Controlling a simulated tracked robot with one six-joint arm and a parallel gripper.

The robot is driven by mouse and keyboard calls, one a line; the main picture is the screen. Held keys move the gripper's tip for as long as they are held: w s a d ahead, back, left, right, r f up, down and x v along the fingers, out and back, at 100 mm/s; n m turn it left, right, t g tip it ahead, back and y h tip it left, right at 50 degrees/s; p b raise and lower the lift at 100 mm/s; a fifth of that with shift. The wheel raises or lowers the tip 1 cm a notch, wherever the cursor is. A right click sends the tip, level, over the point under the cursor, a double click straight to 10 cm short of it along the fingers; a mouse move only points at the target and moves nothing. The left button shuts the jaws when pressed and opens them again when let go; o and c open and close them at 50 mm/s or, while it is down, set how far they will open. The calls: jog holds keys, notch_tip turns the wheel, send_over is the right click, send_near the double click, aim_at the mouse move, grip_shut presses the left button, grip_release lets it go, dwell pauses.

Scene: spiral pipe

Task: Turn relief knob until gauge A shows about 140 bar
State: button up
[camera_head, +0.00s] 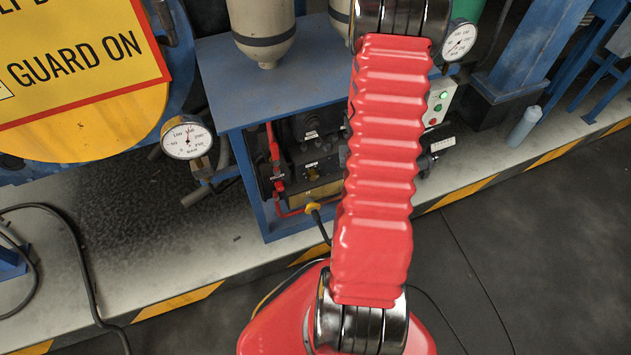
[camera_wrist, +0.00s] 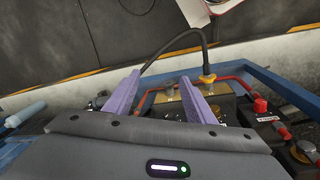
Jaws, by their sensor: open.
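My gripper (camera_wrist: 159,76) shows in the wrist view as two purple fingers, spread apart with nothing held between them. They are over a valve block (camera_wrist: 168,101) in a blue frame. A red knob (camera_wrist: 260,104) and a yellow fitting (camera_wrist: 208,78) lie right of the fingers; no readable label tells me which part is the relief knob. In the head view one round white gauge (camera_head: 187,137) is at left and another gauge (camera_head: 459,41) at upper right. Neither is legibly marked A, and I cannot read the needles surely. My arm hides the gripper there.
A blue bench (camera_head: 240,75) stands over the valve gear, with a grey cylinder (camera_head: 262,30) above it. A green-lit control box (camera_head: 440,100) is right of my arm. A black hose (camera_wrist: 195,32) arches past the fingers. The dark floor (camera_head: 520,240) at right is mostly clear.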

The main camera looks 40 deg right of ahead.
jog(key=a+r+n+t+y, duration=0.1)
jog(key=a+r+n+t, duration=0.5)
jog(key=a+r, duration=3)
jog(key=shift+w+r+n+t, duration=0.3)
jog(key=shift+w+n, duration=0.05)
jog(key=shift+n, duration=0.95)
